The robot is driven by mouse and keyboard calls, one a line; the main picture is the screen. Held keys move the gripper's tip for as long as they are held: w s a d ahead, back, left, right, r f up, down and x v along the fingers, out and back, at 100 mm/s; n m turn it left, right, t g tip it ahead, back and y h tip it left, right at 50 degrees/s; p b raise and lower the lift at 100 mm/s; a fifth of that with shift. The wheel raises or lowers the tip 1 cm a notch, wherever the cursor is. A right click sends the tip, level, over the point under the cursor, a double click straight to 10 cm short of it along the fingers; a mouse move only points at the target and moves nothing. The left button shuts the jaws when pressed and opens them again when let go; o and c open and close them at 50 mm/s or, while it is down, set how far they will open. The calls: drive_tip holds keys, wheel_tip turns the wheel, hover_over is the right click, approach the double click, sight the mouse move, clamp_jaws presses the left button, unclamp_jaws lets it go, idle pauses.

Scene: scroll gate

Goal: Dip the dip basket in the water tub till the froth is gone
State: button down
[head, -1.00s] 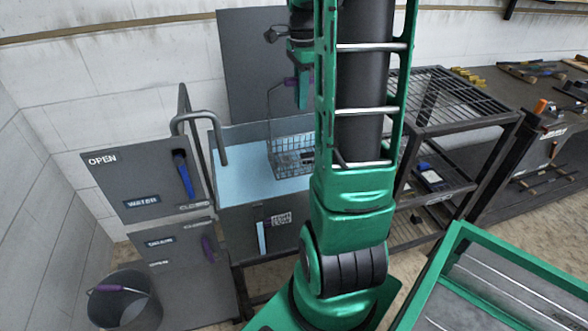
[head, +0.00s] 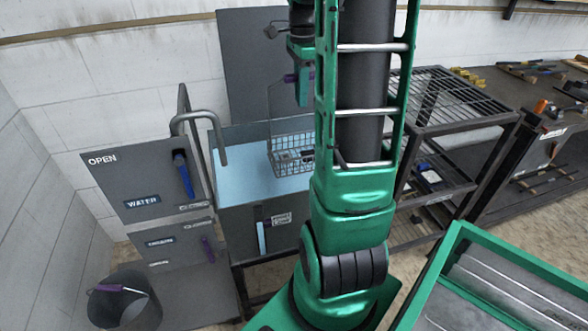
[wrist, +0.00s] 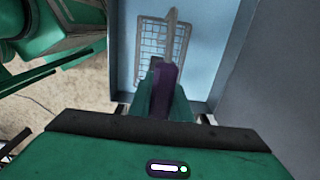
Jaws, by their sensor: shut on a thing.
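The wire dip basket (head: 290,158) is over the light blue water of the grey water tub (head: 258,222), at its right part. Its lower part seems to be at or in the water, but how deep I cannot tell. A small dark thing sits in the basket. My gripper (head: 302,88) is above the tub, shut on the basket's purple handle. The wrist view shows the purple handle (wrist: 163,88) between my green fingers, with the basket mesh (wrist: 150,40) beyond it. I make out no clear froth; my arm hides the tub's right end.
A grey panel (head: 140,180) with a blue lever, marked OPEN and WATER, stands left of the tub, with a bent pipe (head: 185,120) beside it. A bucket (head: 125,300) is on the floor. A wire rack (head: 450,100) stands right, a green-rimmed tray (head: 465,235) front right.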

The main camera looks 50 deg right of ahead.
drive_tip(key=shift+r, duration=5.55)
